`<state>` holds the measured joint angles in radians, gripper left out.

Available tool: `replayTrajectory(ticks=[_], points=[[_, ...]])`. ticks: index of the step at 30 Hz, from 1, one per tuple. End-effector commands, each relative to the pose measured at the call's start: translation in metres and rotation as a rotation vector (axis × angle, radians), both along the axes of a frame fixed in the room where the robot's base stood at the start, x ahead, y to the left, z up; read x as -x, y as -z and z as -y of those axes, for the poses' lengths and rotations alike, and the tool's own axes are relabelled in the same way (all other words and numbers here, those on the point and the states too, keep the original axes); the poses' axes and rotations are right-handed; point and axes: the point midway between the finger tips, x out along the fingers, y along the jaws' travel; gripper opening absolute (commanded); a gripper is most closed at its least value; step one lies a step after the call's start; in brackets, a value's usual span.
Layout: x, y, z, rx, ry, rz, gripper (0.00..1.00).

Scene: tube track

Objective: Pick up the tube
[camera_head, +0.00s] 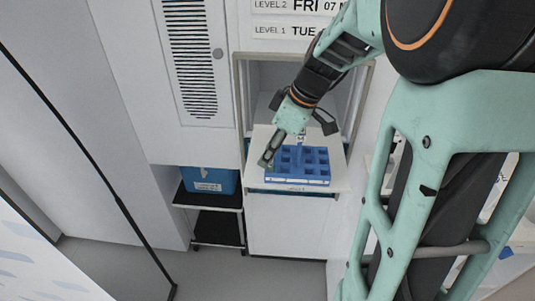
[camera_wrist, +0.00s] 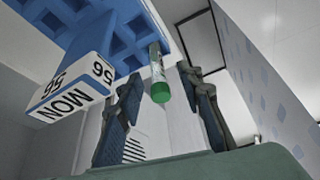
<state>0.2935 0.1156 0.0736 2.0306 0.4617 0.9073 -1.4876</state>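The tube (camera_wrist: 158,72), clear with a green cap, shows in the wrist view at the edge of a blue rack (camera_wrist: 125,25). My gripper (camera_wrist: 161,78) is open, with one finger on either side of the tube in the picture and gaps between. I cannot tell how deep the tube sits between the fingers. In the head view my gripper (camera_head: 297,140) is over the back left part of the blue rack (camera_head: 298,181); the tube is not clear there.
The rack stands on a white shelf (camera_head: 256,178) within a framed opening (camera_head: 240,95). A blue bin (camera_head: 209,181) sits on a dark cart (camera_head: 217,227) at lower left.

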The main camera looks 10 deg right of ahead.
Motion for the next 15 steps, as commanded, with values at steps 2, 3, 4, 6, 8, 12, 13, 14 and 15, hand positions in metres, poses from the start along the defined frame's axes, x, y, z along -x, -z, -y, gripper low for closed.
replayTrajectory(ticks=[2,3,4,6,8,12,13,14,15], points=[[-0.0001,-0.0002,0.0000,0.000,0.000,0.000,0.27],[-0.0001,-0.0003,0.0001,0.000,0.000,0.000,0.23],[-0.0001,-0.0003,0.0001,0.000,0.000,0.000,0.20],[-0.0001,-0.0004,0.0001,0.000,0.000,0.000,0.12],[0.0000,-0.0005,0.0001,0.000,0.000,0.000,0.05],[-0.0001,-0.0006,0.0002,0.000,0.000,0.000,0.00],[0.0000,-0.0006,0.0002,0.000,0.000,0.000,0.00],[0.0000,-0.0006,0.0002,0.000,0.000,0.000,0.00],[0.0000,-0.0006,0.0002,0.000,0.000,0.000,0.00]])
